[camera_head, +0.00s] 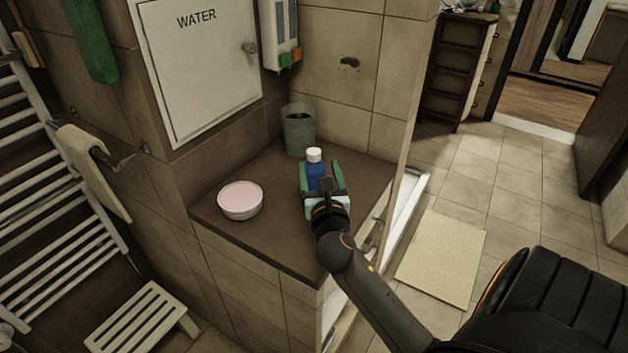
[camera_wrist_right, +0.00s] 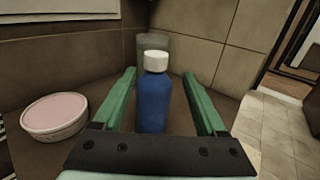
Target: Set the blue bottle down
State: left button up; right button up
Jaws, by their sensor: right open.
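The blue bottle (camera_head: 316,173) with a white cap stands upright on the brown counter (camera_head: 276,247). It also shows in the right wrist view (camera_wrist_right: 154,100), between the two green fingers and apart from both. My right gripper (camera_head: 320,174) is open around the bottle, its fingers reaching forward on either side. The bottle's lower part is hidden by the gripper in both views. My left gripper is not in view.
A round bowl with a pink top (camera_head: 240,199) sits left of the bottle. A grey-green cup (camera_head: 299,130) stands behind the bottle in the corner. Tiled walls and a white WATER cabinet (camera_head: 197,62) border the counter. Its front left is bare.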

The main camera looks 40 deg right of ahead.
aim_at(312, 149)
jog(key=x, duration=0.7)
jog(key=shift+w+r, duration=0.15)
jog(key=shift+w, duration=0.35)
grip_shut()
dwell(1.0)
